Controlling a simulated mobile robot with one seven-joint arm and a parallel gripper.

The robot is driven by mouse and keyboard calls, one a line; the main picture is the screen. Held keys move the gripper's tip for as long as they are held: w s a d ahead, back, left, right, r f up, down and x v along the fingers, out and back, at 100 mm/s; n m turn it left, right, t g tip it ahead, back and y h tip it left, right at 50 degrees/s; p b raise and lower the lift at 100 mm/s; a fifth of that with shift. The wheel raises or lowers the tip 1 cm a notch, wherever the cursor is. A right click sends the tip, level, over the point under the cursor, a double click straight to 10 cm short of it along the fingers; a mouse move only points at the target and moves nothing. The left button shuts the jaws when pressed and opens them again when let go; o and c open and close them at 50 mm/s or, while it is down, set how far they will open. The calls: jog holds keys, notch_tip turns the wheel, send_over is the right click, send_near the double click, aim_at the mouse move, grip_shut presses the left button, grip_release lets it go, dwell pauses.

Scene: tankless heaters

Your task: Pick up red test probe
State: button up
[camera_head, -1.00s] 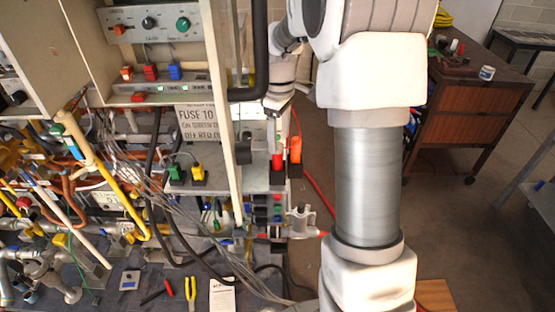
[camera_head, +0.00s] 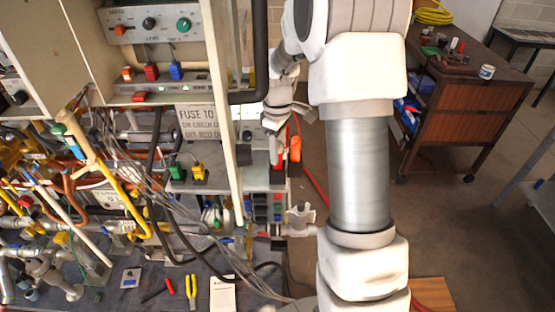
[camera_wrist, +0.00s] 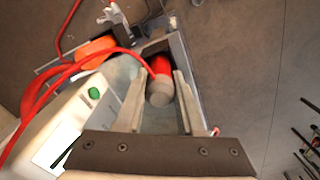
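The red test probe (camera_wrist: 160,66) stands in a grey slotted holder (camera_wrist: 181,48), its pale rounded end facing the wrist camera. In the head view, the red probe (camera_head: 278,160) shows below my wrist, partly covered. My gripper (camera_wrist: 160,78) has its two fingers apart, one on each side of the probe's end. Narrow gaps seem to show between the fingers and the probe; contact is hard to tell. In the head view, my gripper (camera_head: 275,140) is small and just above the probe.
An orange probe (camera_wrist: 95,50) with red cables stands in the neighbouring slot, left of my gripper. A white housing with a green button (camera_wrist: 94,93) lies close on the left. A panel with a fuse sign (camera_head: 198,122) and loose grey wires are left of the arm.

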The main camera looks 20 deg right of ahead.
grip_shut()
notch_tip(320, 180, up, 10)
jog(key=shift+r+b, duration=0.1)
jog(key=shift+b, duration=0.3)
